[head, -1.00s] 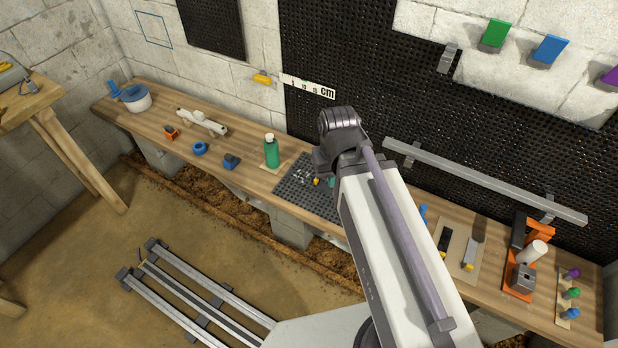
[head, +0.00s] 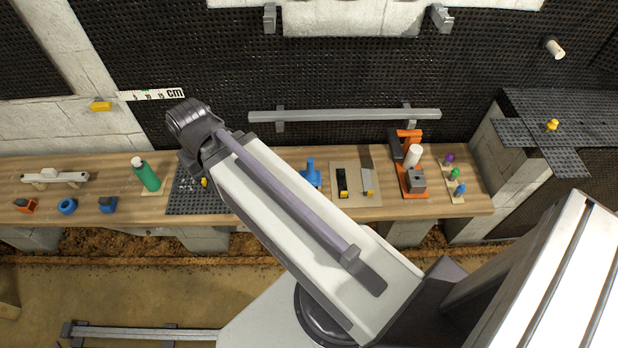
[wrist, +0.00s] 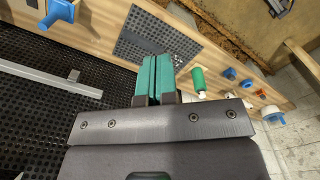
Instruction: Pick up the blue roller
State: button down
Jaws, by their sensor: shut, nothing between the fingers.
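The blue roller (head: 311,174) appears to be the blue T-shaped tool standing on the wooden bench, just right of my arm in the head view. It also shows at the upper left edge of the wrist view (wrist: 60,12), partly cut off. My gripper (wrist: 155,62) has green fingers, side by side and shut, with nothing held. It is apart from the roller, to its right in the wrist view, with the fingers reaching toward the dark perforated mat (wrist: 146,38). In the head view my arm hides the gripper.
A board (head: 372,197) with a black-bladed and a grey-bladed tool lies right of the roller, then an orange stand (head: 413,184). A grey rail (head: 345,115) is on the wall behind. Blue pieces (head: 67,206) sit left.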

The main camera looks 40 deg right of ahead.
dwell(0.3)
jog(key=c, duration=0.8)
grip_release()
